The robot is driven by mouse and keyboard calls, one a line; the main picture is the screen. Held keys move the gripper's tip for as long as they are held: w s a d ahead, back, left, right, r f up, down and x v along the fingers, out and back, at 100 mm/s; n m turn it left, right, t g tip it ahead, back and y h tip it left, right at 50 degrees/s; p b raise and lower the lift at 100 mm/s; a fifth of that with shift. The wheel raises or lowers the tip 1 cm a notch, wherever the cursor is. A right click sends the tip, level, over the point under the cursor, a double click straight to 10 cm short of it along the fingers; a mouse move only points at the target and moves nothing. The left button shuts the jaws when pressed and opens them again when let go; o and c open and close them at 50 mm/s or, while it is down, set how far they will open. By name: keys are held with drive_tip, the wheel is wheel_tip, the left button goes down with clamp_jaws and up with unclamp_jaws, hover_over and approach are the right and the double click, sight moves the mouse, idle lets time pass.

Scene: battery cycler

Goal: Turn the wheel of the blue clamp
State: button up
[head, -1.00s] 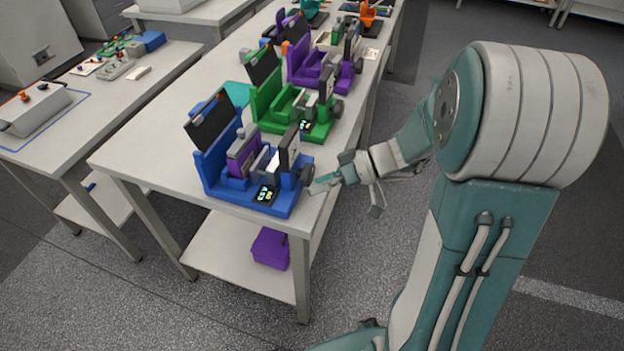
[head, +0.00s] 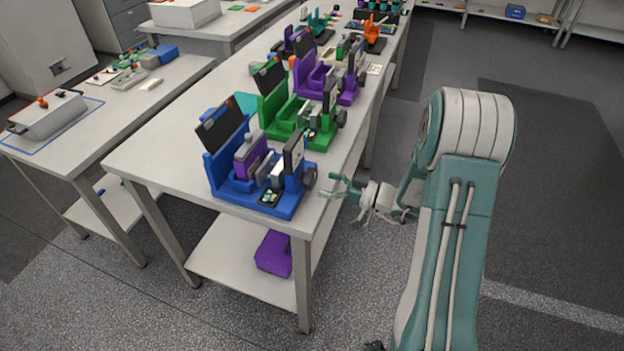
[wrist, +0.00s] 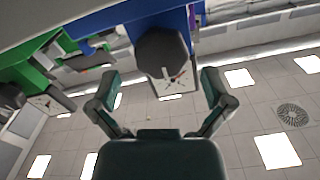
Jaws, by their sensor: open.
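The blue clamp (head: 230,182) stands at the near end of the long table, with a purple block (head: 250,158) and a grey part in it. Its dark wheel (head: 309,178) is on its right side, over the table's edge. My gripper (head: 333,186) is open and empty, just right of the wheel and apart from it. In the wrist view the dark faceted wheel (wrist: 162,50) lies ahead, between and beyond the two spread fingers of my gripper (wrist: 156,88). The blue body (wrist: 120,15) shows behind the wheel.
A green clamp (head: 282,113) with its own wheel stands behind the blue one, and a purple clamp (head: 312,82) is farther back. A purple box (head: 273,254) sits on the lower shelf. The floor right of the table (head: 150,163) is clear.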

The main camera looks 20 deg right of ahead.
sight(315, 180)
drive_tip(key=shift+x, duration=1.95)
drive_tip(key=c, duration=1)
